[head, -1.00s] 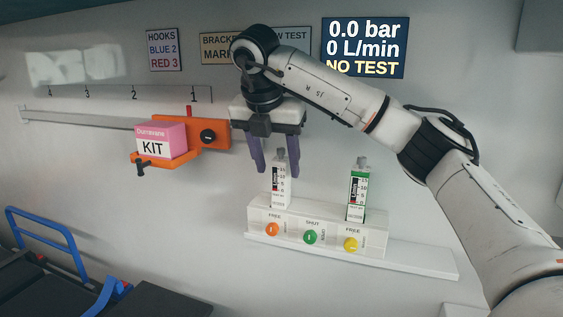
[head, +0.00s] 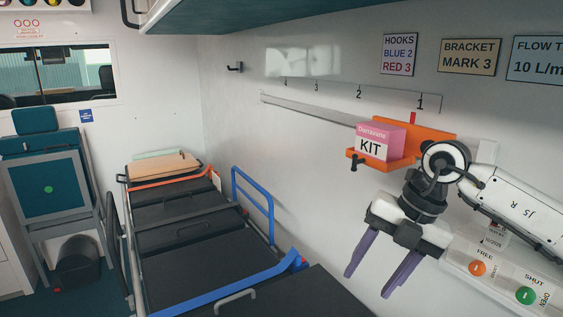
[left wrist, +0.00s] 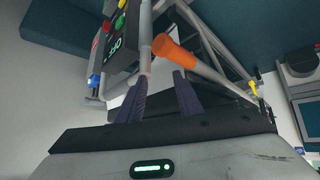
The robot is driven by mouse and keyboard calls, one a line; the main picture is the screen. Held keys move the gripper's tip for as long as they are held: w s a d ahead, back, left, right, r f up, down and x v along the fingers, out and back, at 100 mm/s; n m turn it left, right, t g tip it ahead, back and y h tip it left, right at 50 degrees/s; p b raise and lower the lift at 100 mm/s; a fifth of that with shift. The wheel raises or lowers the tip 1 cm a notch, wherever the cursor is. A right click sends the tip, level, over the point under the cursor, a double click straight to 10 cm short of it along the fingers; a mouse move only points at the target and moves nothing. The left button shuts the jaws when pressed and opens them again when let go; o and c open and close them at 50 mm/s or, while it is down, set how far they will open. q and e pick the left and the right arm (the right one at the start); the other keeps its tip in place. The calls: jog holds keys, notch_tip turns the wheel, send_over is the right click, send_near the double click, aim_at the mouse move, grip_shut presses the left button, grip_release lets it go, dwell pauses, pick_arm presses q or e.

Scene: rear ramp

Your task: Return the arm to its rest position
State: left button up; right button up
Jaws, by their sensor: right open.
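My right gripper (head: 369,283) hangs open and empty in the head view, its purple fingers pointing down and left. It appears below the orange bracket (head: 436,140) that holds the pink and white kit box (head: 371,147). Its arm comes in from the right and covers part of the white valve unit (head: 507,271). My left gripper (left wrist: 160,78) shows only in the left wrist view. Its two dark fingers stand apart with nothing visibly held between them. An orange-ended pole (left wrist: 175,52) shows beyond the fingers; I cannot tell how far off it is.
A black stretcher (head: 200,236) with blue side rails (head: 254,204) fills the lower middle. A teal seat (head: 45,185) stands at the left. A rail (head: 310,109) runs along the wall to the bracket. A teal overhead cabinet (head: 240,12) hangs above.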

jog(key=s+a+m+t+y, duration=0.15)
jog(key=s+a+y, duration=0.25)
jog(key=a+y, duration=0.55)
jog(key=s+a+m+y, duration=0.2)
jog(key=s+a+y, duration=0.3)
jog(key=a, duration=0.8)
jog(key=w+d+f+m+t+h, duration=0.3)
jog(key=d+f+m+t+h, duration=0.85)
jog(key=f+m, duration=0.7)
jog(key=s+d+f+m+g+h, duration=0.2)
jog(key=s+d+f, duration=0.3)
jog(key=s+f, duration=0.4)
jog(key=s+d+f+m+g+h, duration=0.2)
jog(key=s+d+f+m, duration=0.3)
jog(key=s+f, duration=0.4)
jog(key=shift+s+d+f+g, duration=0.2)
jog(key=shift+s+g, duration=0.2)
jog(key=shift+g, duration=0.4)
